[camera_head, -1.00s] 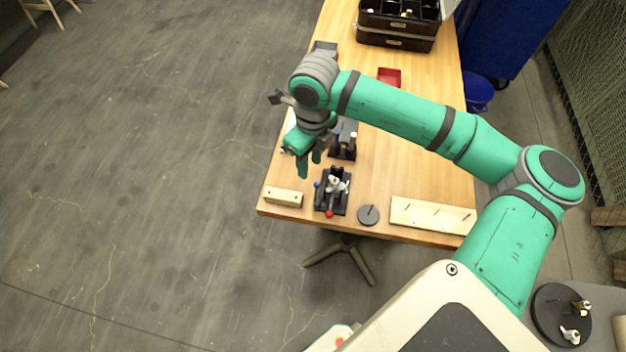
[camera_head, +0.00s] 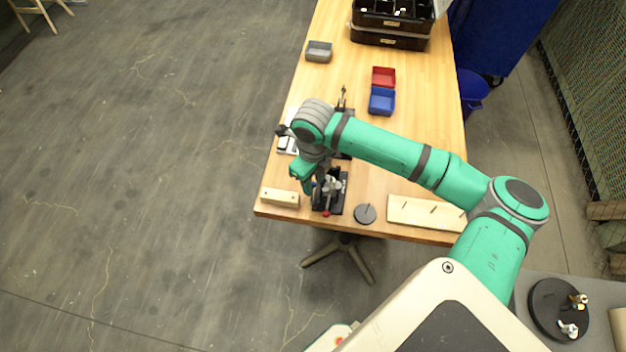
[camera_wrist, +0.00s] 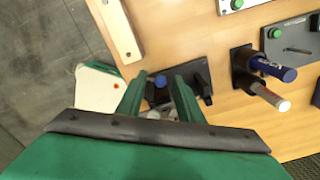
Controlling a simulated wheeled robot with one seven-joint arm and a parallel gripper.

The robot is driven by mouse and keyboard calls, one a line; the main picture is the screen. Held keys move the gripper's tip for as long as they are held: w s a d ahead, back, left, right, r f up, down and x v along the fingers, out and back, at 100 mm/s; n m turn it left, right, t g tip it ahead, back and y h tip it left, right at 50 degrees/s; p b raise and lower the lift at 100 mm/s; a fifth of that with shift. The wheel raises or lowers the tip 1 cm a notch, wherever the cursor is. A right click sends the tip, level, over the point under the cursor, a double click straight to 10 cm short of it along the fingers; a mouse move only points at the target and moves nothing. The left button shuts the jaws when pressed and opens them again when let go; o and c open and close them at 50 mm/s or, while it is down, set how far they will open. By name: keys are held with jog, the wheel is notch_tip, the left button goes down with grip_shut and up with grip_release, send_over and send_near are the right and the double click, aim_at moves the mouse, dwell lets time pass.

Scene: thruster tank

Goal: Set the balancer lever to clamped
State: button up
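A small black-based device (camera_head: 336,205), which looks like the balancer, stands near the table's front edge. It has grey metal parts and a lever ending in a red knob (camera_head: 326,213) at its front. My gripper (camera_head: 313,186) is over the device's left side, pointing down, with its fingers partly hiding it. In the wrist view my gripper (camera_wrist: 158,92) has its two green fingers apart. A blue knob (camera_wrist: 160,80) and part of the black base show between and beyond them. I cannot tell whether the fingers touch anything, and the lever's setting is unclear.
A wooden block (camera_head: 280,197) lies left of the device. A dark disc (camera_head: 365,214) and a pale board with pegs (camera_head: 425,212) are to its right. Red (camera_head: 383,77) and blue (camera_head: 382,101) bins stand farther back. A blue cylinder (camera_wrist: 272,68) sticks up behind the device.

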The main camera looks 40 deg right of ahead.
grip_shut()
jog(key=shift+w+d+f+g+y, duration=0.4)
jog(key=shift+d+g+y, duration=0.1)
jog(key=shift+y, duration=0.1)
jog(key=shift+w+d+f+g+y, duration=0.2)
jog(key=shift+w+f+g+y, duration=0.15)
jog(key=shift+g+y, duration=0.2)
jog(key=shift+w+d+f+g+y, duration=0.2)
jog(key=shift+f+g+y, duration=0.15)
jog(key=shift+g+y, duration=0.15)
jog(key=shift+f+y, duration=0.1)
jog(key=shift+y, duration=0.25)
grip_release()
jog(key=shift+s, duration=0.1)
jog(key=shift+d, duration=0.1)
